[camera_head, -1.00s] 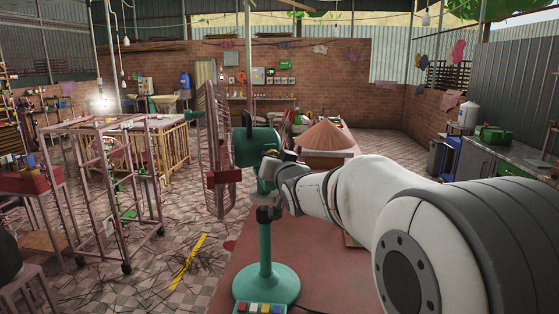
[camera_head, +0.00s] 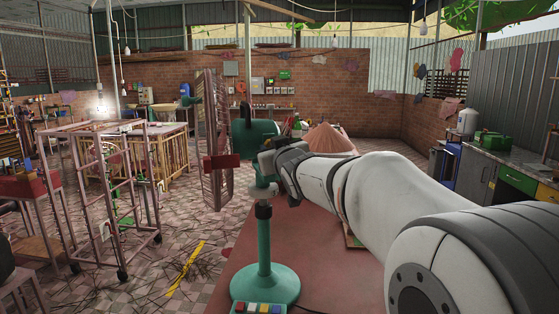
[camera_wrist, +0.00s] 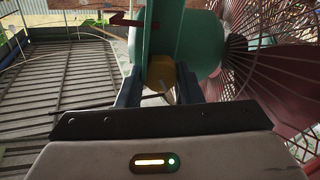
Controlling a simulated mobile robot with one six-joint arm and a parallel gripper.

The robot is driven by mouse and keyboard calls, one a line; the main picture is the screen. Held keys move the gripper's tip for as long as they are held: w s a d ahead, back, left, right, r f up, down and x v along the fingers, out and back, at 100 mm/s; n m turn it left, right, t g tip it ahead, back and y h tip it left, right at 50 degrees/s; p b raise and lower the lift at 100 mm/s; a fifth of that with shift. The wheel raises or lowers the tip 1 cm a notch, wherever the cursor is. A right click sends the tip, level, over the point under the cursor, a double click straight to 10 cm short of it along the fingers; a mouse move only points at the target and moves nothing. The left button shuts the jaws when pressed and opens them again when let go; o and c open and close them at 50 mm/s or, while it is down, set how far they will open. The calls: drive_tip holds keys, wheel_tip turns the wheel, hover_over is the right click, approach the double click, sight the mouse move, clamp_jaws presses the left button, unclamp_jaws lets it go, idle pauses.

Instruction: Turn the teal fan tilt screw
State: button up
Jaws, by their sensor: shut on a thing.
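The teal fan stands on the table, with its round base and post (camera_head: 265,280) at the front and its teal motor housing (camera_head: 254,135) above. Its reddish wire cage (camera_head: 217,140) faces left and shows nearly edge-on. In the wrist view the tilt screw, a yellow-orange knob (camera_wrist: 161,74), sits below the teal housing (camera_wrist: 190,55). My gripper (camera_wrist: 160,92) has a dark finger on each side of the knob and is shut on it. In the head view my gripper (camera_head: 268,162) is at the right side of the housing and hides the knob.
The reddish cage (camera_wrist: 270,75) is close on the right in the wrist view. A red pointer (camera_wrist: 125,19) is near the top. The reddish table (camera_head: 325,260) is mostly bare near the fan; a conical hat (camera_head: 327,140) is farther back.

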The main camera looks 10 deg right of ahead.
drive_tip(key=shift+f+n+b, duration=0.15)
drive_tip(key=shift+n+b, duration=2.45)
drive_tip(key=shift+n, duration=4)
drive_tip(key=o, duration=1)
